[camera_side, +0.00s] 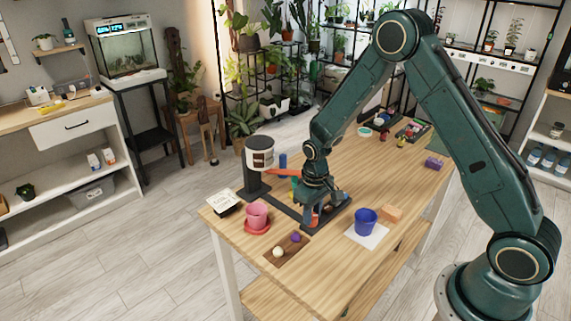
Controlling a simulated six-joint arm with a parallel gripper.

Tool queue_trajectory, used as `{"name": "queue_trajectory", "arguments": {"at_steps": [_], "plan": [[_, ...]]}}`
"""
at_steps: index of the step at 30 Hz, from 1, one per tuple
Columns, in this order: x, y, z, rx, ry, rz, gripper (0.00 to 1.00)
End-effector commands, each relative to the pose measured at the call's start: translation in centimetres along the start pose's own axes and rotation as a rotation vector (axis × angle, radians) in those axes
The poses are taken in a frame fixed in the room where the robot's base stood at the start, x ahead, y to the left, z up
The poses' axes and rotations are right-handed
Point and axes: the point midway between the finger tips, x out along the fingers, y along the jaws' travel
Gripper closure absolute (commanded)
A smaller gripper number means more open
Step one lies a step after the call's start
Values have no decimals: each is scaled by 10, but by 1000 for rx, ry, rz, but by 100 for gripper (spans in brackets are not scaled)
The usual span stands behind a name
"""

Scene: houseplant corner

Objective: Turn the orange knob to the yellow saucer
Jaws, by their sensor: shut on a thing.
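My gripper (318,210) points down over a dark tray-like base (284,209) near the front of the wooden table. It is shut on a small orange-red thing (314,219), which looks like the orange knob; the fingers hide most of it. Its turned angle cannot be made out. I cannot make out a yellow saucer; part of the base is hidden behind my gripper. A red-orange bar (282,173) runs from a dark post toward my wrist, with a teal piece below it.
A pink pot (257,214) on a red saucer and a brown tray (275,257) with small balls are at the front left. The table's middle is fairly clear.

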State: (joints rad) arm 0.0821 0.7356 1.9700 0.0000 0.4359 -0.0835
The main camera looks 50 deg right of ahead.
Motion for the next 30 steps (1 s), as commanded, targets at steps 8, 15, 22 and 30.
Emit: {"name": "queue_trajectory", "arguments": {"at_steps": [8, 15, 22, 30], "plan": [[0, 0, 0, -81, 0, 0, 95], [0, 0, 0, -88, 0, 0, 95], [0, 0, 0, -87, 0, 0, 59], [0, 0, 0, -86, 0, 0, 51]]}}
